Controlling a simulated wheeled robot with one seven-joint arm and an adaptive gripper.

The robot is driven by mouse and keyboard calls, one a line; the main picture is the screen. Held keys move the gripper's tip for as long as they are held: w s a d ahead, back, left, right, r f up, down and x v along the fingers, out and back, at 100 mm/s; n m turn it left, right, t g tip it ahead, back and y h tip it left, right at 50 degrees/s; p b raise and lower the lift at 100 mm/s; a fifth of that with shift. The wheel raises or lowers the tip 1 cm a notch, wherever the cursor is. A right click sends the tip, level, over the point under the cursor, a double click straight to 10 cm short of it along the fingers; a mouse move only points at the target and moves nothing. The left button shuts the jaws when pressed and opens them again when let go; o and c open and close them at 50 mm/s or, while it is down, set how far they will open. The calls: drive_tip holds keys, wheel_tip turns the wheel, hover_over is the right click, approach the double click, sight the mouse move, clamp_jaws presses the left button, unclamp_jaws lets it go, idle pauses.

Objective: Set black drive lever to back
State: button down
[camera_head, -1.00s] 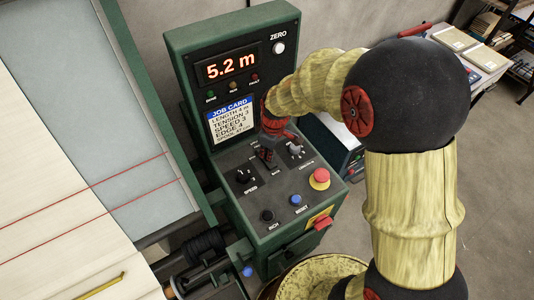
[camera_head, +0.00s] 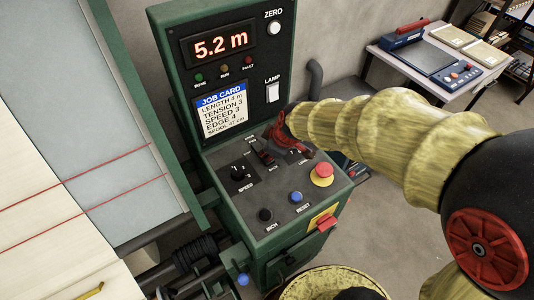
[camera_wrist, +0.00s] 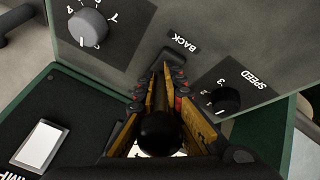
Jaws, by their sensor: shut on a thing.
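In the wrist view my gripper (camera_wrist: 163,100) has its two fingers closed on the round black knob of the drive lever (camera_wrist: 160,132). The word BACK stands on the panel just beyond the fingertips. In the head view my gripper (camera_head: 276,145) is over the middle of the control panel, reaching in from the right. The black drive lever (camera_head: 265,157) shows there only in part, by its slot, with the BACK label at the slot's near end. The gripper hides much of it, and its exact tilt cannot be told.
The green console (camera_head: 215,150) carries a speed dial (camera_head: 238,173), a red stop button (camera_head: 321,174), a blue reset button (camera_head: 296,196) and a black inch button (camera_head: 265,214) close by. A second dial (camera_wrist: 88,27) is beside my gripper. The display (camera_head: 222,46) reads 5.2 m.

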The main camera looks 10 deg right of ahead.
drive_tip(key=shift+s+f, duration=0.1)
drive_tip(key=c, duration=1.9)
unclamp_jaws()
drive_tip(key=shift+r, duration=0.2)
drive_tip(key=shift+s+d+r, duration=0.1)
drive_tip(key=shift+r, duration=0.2)
drive_tip(key=v, duration=1.1)
drive_tip(key=shift+s, duration=0.1)
